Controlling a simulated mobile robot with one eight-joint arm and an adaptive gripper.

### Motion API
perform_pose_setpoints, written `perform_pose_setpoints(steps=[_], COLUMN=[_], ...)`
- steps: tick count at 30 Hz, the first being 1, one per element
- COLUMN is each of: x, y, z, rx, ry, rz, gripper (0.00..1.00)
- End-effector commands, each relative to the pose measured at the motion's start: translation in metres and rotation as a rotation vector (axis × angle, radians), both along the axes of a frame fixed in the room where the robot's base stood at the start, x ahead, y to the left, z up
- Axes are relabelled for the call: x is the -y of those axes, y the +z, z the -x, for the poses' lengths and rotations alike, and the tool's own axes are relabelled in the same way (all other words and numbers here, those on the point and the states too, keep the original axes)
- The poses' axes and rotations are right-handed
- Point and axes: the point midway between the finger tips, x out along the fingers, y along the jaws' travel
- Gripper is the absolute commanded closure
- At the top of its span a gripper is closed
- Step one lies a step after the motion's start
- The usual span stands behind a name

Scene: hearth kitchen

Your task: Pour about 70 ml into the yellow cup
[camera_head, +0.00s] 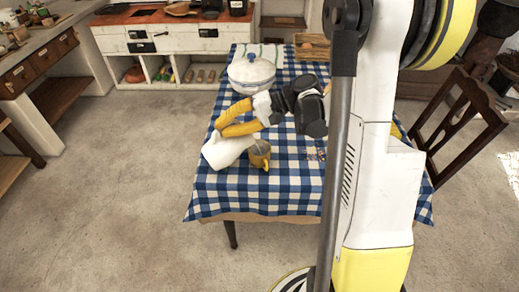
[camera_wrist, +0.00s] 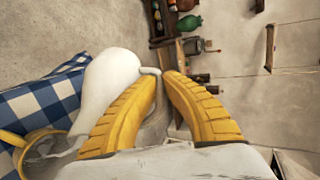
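A white jug (camera_head: 222,151) is tilted over on its side, held up above the table, with one end close to the yellow cup (camera_head: 262,160). My gripper (camera_head: 221,128) is shut on the jug's handle. In the wrist view the fingers (camera_wrist: 163,76) close around the thin white handle beside the jug's rounded body (camera_wrist: 112,72). The yellow cup shows at the lower left of the wrist view (camera_wrist: 22,158), with the jug's narrower end over it. The cup's inside is mostly hidden, and I cannot tell whether liquid is flowing.
A white lidded tureen (camera_head: 250,72) stands behind my gripper on the table with the blue checked cloth (camera_head: 233,200). A wooden tray (camera_head: 311,47) is at the table's back. A wooden chair (camera_head: 455,120) stands at the right. The cloth's front left is clear.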

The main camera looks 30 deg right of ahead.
Motion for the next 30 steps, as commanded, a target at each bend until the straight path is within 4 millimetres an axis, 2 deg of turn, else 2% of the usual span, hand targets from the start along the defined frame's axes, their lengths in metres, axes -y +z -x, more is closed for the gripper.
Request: perform_pose_setpoints(steps=[30], x=[0.0038], y=[0.0008], z=[0.0000], rx=[-0.001], ry=[-0.001], rz=[-0.042], gripper=[1.00])
